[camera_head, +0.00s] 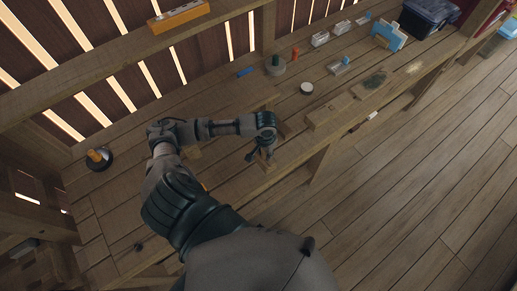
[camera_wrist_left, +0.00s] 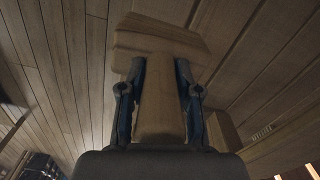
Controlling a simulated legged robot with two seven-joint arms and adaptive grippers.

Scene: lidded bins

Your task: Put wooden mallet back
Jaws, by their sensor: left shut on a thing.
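The wooden mallet (camera_wrist_left: 158,42) shows in the left wrist view, with its block head beyond my fingertips and its pale handle running back between the fingers. My left gripper (camera_wrist_left: 158,95) is shut on the handle, one dark finger on each side. In the head view my left gripper (camera_head: 262,152) is over the front part of the wooden workbench (camera_head: 232,105), near its edge. The mallet is mostly hidden by the gripper there, and I cannot tell whether it touches the bench. My right gripper is not in view.
A wooden block (camera_head: 328,111) and a round white-topped tin (camera_head: 306,88) lie to the gripper's right. A grey round object (camera_head: 275,66) and a blue item (camera_head: 245,72) are behind. A black-and-orange tool (camera_head: 98,158) stands at left. Open plank floor (camera_head: 400,190) lies in front.

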